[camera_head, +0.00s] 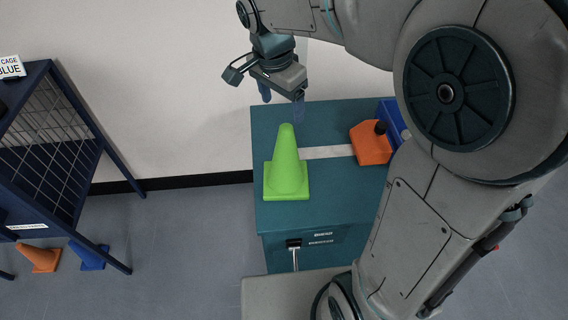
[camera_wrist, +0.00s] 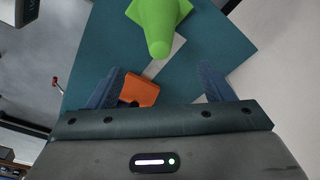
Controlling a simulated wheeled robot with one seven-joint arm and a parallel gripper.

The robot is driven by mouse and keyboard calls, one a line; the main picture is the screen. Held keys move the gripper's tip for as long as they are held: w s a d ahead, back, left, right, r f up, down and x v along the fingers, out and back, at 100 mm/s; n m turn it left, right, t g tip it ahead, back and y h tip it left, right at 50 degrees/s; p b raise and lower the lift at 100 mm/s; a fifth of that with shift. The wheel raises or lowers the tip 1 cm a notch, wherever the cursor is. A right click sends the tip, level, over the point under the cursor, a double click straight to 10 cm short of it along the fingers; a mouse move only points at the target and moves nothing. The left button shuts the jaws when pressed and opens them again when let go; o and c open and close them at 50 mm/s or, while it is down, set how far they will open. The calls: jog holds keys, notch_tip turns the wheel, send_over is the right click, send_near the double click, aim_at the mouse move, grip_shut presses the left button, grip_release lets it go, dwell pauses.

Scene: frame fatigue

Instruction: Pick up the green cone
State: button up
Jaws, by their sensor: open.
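The green cone (camera_head: 287,168) stands upright on the left part of a teal cabinet top (camera_head: 270,125) in the head view. In the wrist view the cone (camera_wrist: 160,22) is at the top middle, its tip pointing down toward the gripper. My gripper (camera_head: 282,103) is above the cabinet top, behind and above the cone's tip, apart from it. In the wrist view its two blue fingers (camera_wrist: 158,82) are spread wide with nothing held between them.
An orange container (camera_head: 371,143) with a black cap stands right of the cone; it also shows in the wrist view (camera_wrist: 139,90). A blue bin (camera_head: 391,118) is partly hidden by my arm. A mesh cage (camera_head: 50,150) stands left, with orange (camera_head: 40,258) and blue (camera_head: 88,256) cones at floor level.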

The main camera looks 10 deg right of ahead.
aim_at(287, 138)
jog(key=f, duration=0.4)
jog(key=d+f, duration=0.1)
jog(key=f, duration=0.3)
jog(key=w+f, duration=0.1)
jog(key=f, duration=0.4)
jog(key=shift+w+d, duration=0.1)
jog(key=shift+d, duration=0.05)
jog(key=c, duration=1.3)
jog(key=shift+c, duration=1.3)
jog(key=shift+r, duration=0.1)
